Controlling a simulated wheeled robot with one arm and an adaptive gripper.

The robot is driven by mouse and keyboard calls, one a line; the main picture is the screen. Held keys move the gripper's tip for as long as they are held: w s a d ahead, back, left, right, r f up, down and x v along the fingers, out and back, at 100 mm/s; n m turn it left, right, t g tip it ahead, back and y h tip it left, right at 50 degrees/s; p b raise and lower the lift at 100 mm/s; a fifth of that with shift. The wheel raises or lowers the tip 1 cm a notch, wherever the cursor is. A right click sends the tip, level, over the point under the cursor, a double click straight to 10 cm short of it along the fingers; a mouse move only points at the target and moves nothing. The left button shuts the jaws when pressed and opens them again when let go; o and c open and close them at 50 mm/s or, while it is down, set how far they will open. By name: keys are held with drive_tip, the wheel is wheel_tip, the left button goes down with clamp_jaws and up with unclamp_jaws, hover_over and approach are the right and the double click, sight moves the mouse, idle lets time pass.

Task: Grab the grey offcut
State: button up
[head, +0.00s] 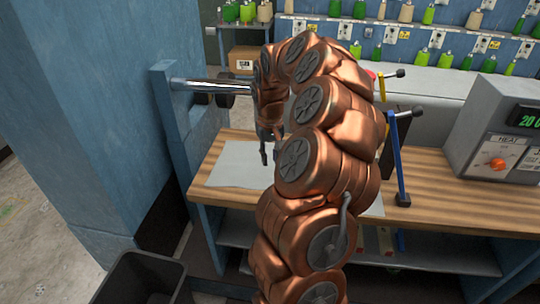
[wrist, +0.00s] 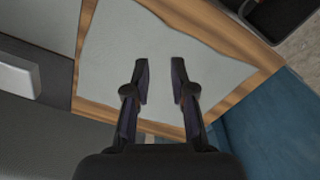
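A flat, pale grey sheet, the only thing I see that matches the grey offcut (head: 232,166), lies on the wooden bench top (head: 440,199). My arm hides its middle in the head view, and a corner shows again to the right of the arm. In the wrist view the grey offcut (wrist: 150,42) fills much of the upper middle, with an angled edge. My gripper (head: 267,152) points down over its left part. In the wrist view my gripper (wrist: 160,82) is open, with a clear gap and nothing between the fingers. I cannot tell how high above the sheet the fingertips are.
A blue pillar (head: 85,100) with a metal bar (head: 200,85) stands left of the bench. A grey heat control box (head: 500,130) and a blue clamp (head: 398,160) are on the right. A dark bin (head: 140,278) stands at the front left. Spools line the back shelves.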

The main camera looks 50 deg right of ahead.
drive_tip(key=o, duration=1)
drive_tip(key=shift+o, duration=0.2)
drive_tip(key=shift+a, duration=0.1)
